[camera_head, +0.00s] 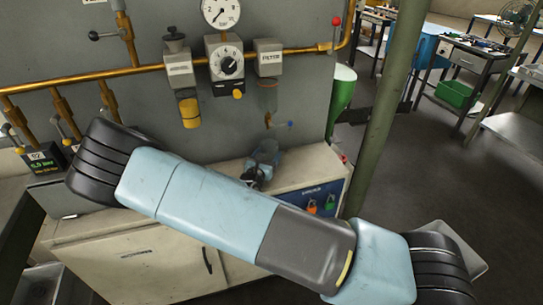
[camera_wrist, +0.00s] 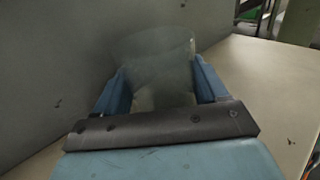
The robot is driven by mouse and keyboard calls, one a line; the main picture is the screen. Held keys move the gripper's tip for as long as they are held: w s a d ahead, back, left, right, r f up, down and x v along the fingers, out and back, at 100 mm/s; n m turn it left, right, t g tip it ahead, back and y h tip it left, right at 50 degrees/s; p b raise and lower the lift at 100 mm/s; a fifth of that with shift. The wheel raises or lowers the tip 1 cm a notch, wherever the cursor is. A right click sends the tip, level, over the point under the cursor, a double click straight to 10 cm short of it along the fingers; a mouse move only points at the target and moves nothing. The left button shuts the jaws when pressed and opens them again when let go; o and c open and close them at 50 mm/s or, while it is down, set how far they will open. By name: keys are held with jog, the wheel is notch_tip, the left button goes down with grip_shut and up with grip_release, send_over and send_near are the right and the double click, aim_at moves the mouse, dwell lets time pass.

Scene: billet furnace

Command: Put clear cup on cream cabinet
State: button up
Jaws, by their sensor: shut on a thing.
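The clear cup (camera_wrist: 155,58) is a dim, see-through shape between the two blue fingers of my gripper (camera_wrist: 163,85) in the wrist view. My gripper is shut on it. The cream cabinet (camera_head: 140,265) stands against the grey panel in the head view, partly behind my arm. Its pale top (camera_wrist: 262,75) shows beside and beyond the cup in the wrist view. In the head view my gripper (camera_head: 264,158) is over the cabinet's right part, close to the panel; the cup cannot be made out there. I cannot tell whether the cup touches the top.
The grey panel (camera_head: 100,45) with brass pipes, a gauge (camera_head: 221,12) and valves rises behind the cabinet. A green post (camera_head: 386,100) stands to the right. Workbenches are farther back, with open floor between.

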jog(key=o, duration=1.1)
jog(key=shift+f, duration=0.1)
jog(key=shift+o, duration=0.2)
jog(key=v, duration=1.2)
jog(key=s+d+r+m+g+h, duration=0.1)
jog(key=s+d+r+m+g, duration=0.2)
jog(key=d+r+m+g, duration=0.55)
jog(key=s+d+r+m+g+h, duration=0.2)
jog(key=d+r+m+g, duration=0.4)
jog(key=d+r+m, duration=0.45)
jog(key=s+d+r+m+t+y, duration=0.1)
jog(key=s+d+r+m+y, duration=0.3)
jog(key=s+r+m, duration=0.2)
jog(key=s+d+r+m+t+y, duration=0.2)
jog(key=s+d+r+m+y, duration=0.2)
jog(key=s+r, duration=0.7)
notch_tip(320, 180, up, 2)
jog(key=m+y, duration=0.1)
jog(key=m, duration=0.1)
jog(key=shift+s+d+m, duration=0.15)
jog(key=shift+s+m, duration=0.15)
jog(key=shift+m, duration=0.1)
